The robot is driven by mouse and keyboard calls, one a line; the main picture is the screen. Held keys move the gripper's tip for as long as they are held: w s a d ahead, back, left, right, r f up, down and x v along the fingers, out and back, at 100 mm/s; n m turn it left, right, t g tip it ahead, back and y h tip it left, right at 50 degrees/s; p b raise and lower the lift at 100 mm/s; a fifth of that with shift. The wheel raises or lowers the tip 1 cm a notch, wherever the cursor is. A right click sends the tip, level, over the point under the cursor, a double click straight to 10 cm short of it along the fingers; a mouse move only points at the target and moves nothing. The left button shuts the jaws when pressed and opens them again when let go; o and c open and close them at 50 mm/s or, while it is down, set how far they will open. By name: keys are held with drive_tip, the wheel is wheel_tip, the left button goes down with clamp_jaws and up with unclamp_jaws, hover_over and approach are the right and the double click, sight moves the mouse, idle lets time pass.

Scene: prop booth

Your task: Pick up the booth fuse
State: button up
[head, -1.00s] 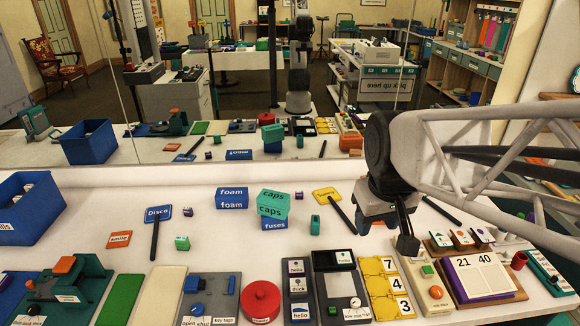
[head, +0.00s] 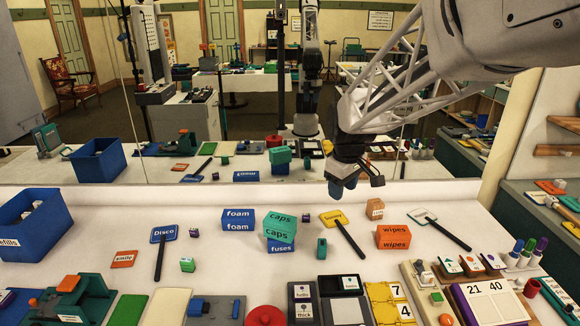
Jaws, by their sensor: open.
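No object is clearly readable as the booth fuse. A blue box labelled "fuses" (head: 280,246) stands at the middle of the white counter, with a teal "caps" box (head: 280,227) on top of it, turned slightly. A small upright teal piece (head: 322,248) stands to the right of that stack; I cannot tell what it is. My gripper (head: 356,184) is open and empty, raised above the back of the counter, right of the stack and apart from everything. My arm comes in from the upper right.
An orange "wipes" box (head: 393,236), a small brown block (head: 375,209) and a yellow paddle sign (head: 335,217) lie to the right. A blue "foam" box (head: 238,219) and blue "Disco" sign (head: 164,233) are left. A mirror backs the counter. Panels crowd the front edge.

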drive_tip(key=w+a+f+n, duration=0.2)
drive_tip(key=w+f, duration=0.3)
drive_tip(key=w, duration=0.3)
drive_tip(key=w+a+f+n, duration=0.15)
drive_tip(key=w+f, duration=0.25)
drive_tip(key=w, duration=0.4)
drive_tip(key=n+g, duration=0.1)
drive_tip(key=n, duration=0.5)
hover_over(304, 214)
drive_tip(key=shift+m, duration=0.25)
wheel_tip(304, 214, down, 14)
drive_tip(key=shift+f, duration=0.25)
drive_tip(key=shift+w+f, duration=0.1)
drive_tip(key=shift+f, duration=0.1)
drive_tip(key=shift+f, duration=0.1)
drive_tip(key=shift+f, duration=1.2)
drive_tip(key=shift+f, duration=0.1)
drive_tip(key=shift+s+f, duration=0.2)
drive_tip(key=shift+f, duration=2.3)
